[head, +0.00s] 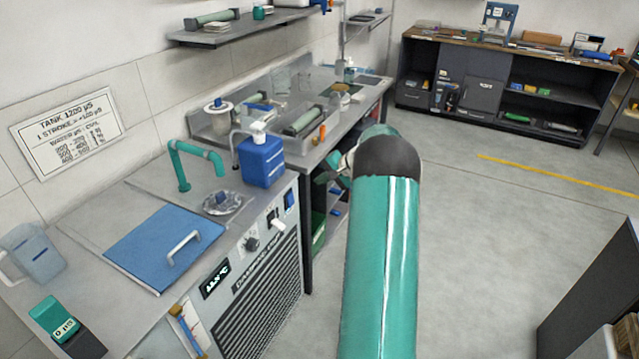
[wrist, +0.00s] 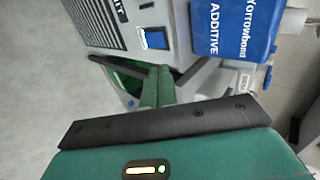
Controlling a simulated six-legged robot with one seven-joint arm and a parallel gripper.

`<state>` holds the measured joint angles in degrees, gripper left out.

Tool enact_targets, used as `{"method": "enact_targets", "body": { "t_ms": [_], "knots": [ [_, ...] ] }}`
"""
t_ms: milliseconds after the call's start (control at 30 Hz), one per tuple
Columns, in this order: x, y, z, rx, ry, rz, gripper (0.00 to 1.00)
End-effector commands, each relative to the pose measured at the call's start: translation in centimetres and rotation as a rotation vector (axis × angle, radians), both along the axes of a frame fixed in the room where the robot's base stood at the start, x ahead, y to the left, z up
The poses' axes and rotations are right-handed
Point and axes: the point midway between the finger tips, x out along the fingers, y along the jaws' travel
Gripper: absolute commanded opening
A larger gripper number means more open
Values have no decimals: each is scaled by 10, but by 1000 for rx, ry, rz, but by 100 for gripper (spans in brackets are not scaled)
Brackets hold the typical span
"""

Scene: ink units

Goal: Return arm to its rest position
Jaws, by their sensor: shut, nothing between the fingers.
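My teal arm (head: 380,260) reaches forward from the bottom of the head view, over open floor to the right of the bench. My gripper (wrist: 157,72) shows in the wrist view as two green fingers shut together with nothing between them. In the head view only part of it shows left of the dark arm joint, beside the bench front; the arm hides the rest.
The tank unit (head: 270,270) with a blue lid (head: 165,245) stands at left. A clear jug (head: 35,255) and green-black gauge (head: 55,320) are at its near edge. A teal spout (head: 195,160) rises behind. Floor (head: 480,240) to the right is clear; a dark cabinet (head: 595,290) stands lower right.

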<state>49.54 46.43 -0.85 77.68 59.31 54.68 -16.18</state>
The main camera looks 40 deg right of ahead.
Motion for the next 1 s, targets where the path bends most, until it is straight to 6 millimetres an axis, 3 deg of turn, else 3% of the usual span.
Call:
{"method": "enact_targets", "body": {
  "t_ms": [467,567,667,833,1000],
  "knots": [
    [-1,0,0,-1,0,1,0],
    [1,11,10,-11,4,19,0],
    [6,39,32,-42,19,69,0],
    [4,116,84,-130,61,203,0],
    [-14,195,130,-231,99,334,0]
  ]
}}
